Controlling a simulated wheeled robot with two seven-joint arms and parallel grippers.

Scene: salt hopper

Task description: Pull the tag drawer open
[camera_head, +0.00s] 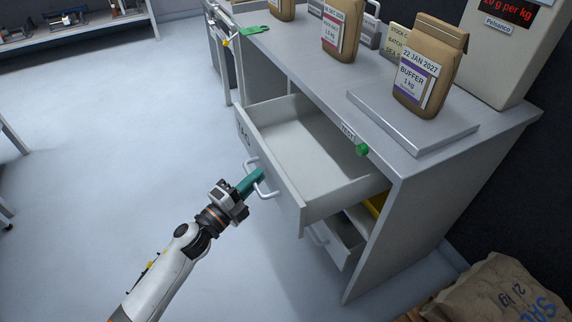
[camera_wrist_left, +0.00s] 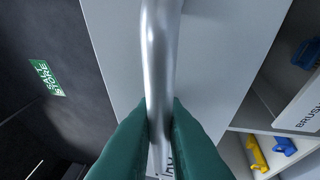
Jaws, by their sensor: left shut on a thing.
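The tag drawer (camera_head: 305,140) is pulled out of the grey bench in the head view. Its inside looks empty. Lettering shows on its front at the left. My left gripper (camera_head: 258,176) has teal fingers and is shut on the drawer's metal bar handle (camera_head: 266,191). In the left wrist view the handle (camera_wrist_left: 160,50) runs between the two teal fingers (camera_wrist_left: 159,135), which press on it from both sides. The drawer's pale front (camera_wrist_left: 215,60) is behind it. My right gripper is in neither view.
A lower drawer (camera_head: 338,238) stands partly open beneath. On the bench (camera_head: 300,55) are brown bags, including a BUFFER bag (camera_head: 424,75) on a metal plate (camera_head: 405,122). A salt sack (camera_head: 500,292) lies at lower right.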

